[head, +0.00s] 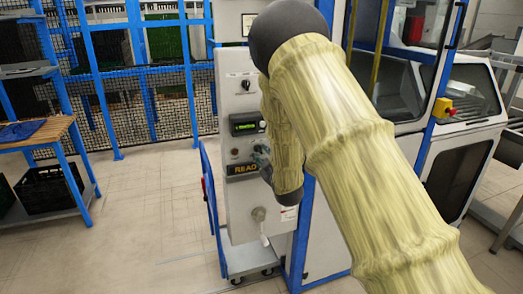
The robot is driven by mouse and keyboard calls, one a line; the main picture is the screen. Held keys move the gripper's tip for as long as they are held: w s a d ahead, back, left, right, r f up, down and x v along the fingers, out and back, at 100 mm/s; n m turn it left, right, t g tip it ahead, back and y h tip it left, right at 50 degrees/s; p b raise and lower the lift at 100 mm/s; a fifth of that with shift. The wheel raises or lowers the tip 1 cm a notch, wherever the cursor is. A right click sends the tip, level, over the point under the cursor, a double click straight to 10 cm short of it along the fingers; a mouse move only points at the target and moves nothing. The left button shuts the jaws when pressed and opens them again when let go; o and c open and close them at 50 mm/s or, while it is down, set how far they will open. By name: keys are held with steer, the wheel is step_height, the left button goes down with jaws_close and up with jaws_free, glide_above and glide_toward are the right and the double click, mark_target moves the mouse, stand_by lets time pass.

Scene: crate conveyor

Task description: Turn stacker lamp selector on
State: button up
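A grey control panel (229,180) stands upright in the middle of the head view. A black rotary selector (246,86) sits near its top under a small label, too small to read. I cannot tell whether this is the stacker lamp selector or how it is set. A round grey knob (258,214) is low on the panel. My arm, in a cream sleeve, comes from the lower right and bends down in front of the panel's right side. A small dark shape at the panel's middle may be part of my gripper; its fingers cannot be made out.
The panel also carries a display unit (247,124) and a dark sign (243,169). Blue-framed mesh fencing (170,100) stands behind. A wooden-topped bench (37,135) is at left, a white machine (468,95) at right. The floor left of the panel is clear.

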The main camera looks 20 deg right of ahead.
mark_target(259, 150)
steer(key=shift+w+p, duration=0.35)
steer(key=shift+w, duration=1)
jaws_close()
steer(key=shift+f, duration=0.1)
steer(key=shift+a+m+b, duration=0.1)
steer(key=shift+m+b, duration=6.4)
steer(key=shift+m, duration=1.3)
